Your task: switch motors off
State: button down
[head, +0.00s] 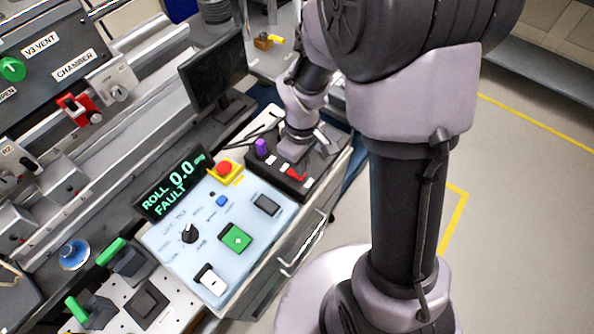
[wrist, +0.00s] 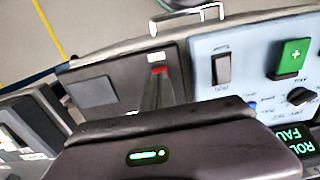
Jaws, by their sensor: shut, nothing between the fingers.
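A black control box (head: 327,166) stands at the far end of the bench, with a purple knob (head: 262,147), small white labels and a red switch (head: 297,174). My gripper (head: 294,166) is shut and empty, pointing down at this box close to the red switch. In the wrist view the fingers (wrist: 163,98) are narrow and together, with a bit of red (wrist: 158,71) just beyond their tips. I cannot tell whether they touch it. No label reading "motors" is legible. The switch's position is partly hidden by my gripper.
Beside the box is a light blue panel (head: 170,262) with a black rocker (head: 267,205), green button (head: 236,238), white rocker (head: 211,279) and knob (head: 189,234). A red stop button (head: 224,168) and a display (head: 172,185) reading "ROLL 0.0 FAULT" are near. A monitor (head: 213,72) stands behind.

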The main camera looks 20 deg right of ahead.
jog(key=shift+f+b, duration=0.8)
jog(key=shift+f, duration=0.15)
dwell(0.7)
notch_tip(320, 180, up, 7)
jog(key=p, duration=0.6)
jog(key=shift+r, duration=0.1)
notch_tip(320, 180, up, 8)
jog(key=s+m+t, duration=0.1)
jog(key=m+t, duration=0.1)
jog(key=m, duration=0.1)
notch_tip(320, 180, up, 5)
jog(key=m, duration=0.3)
send_over(300, 179)
jog(key=s, duration=0.3)
jog(key=s+a+r+m+t+y, duration=0.2)
jog(key=s+a+r+m+t, duration=0.1)
jog(key=s+r+m, duration=0.2)
jog(key=s+r, duration=0.2)
jog(key=s, duration=0.1)
jog(key=shift+s+a+r+m+t+b, duration=0.2)
jog(key=shift+s+m+t+b, duration=0.1)
jog(key=shift+s+t+b, duration=0.1)
